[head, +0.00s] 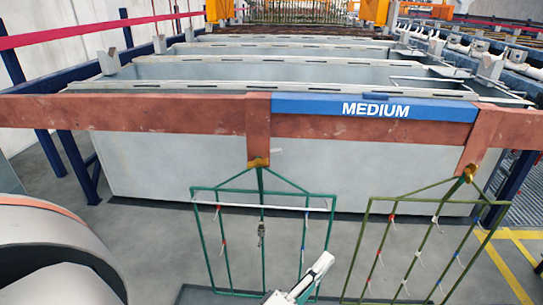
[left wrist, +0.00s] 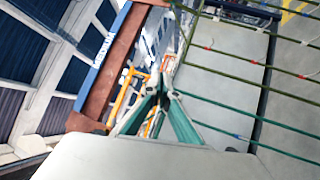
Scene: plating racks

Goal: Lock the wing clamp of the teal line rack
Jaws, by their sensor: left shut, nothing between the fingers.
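The teal rack (head: 263,205) hangs from the brown bar left of centre in the head view. My left gripper (head: 308,280) is low in front of the rack's lower right part, below and apart from the clamp. In the left wrist view its fingers (left wrist: 161,94) are together and empty. Teal rack bars (left wrist: 240,135) run to the right there. My right gripper is not in view.
An olive rack (head: 372,240) with its own brass clamp (head: 470,172) hangs to the right. The brown bar (head: 160,112) carries a blue MEDIUM label (head: 375,107). Behind it stand grey tanks (head: 140,165). Grey floor lies around the racks.

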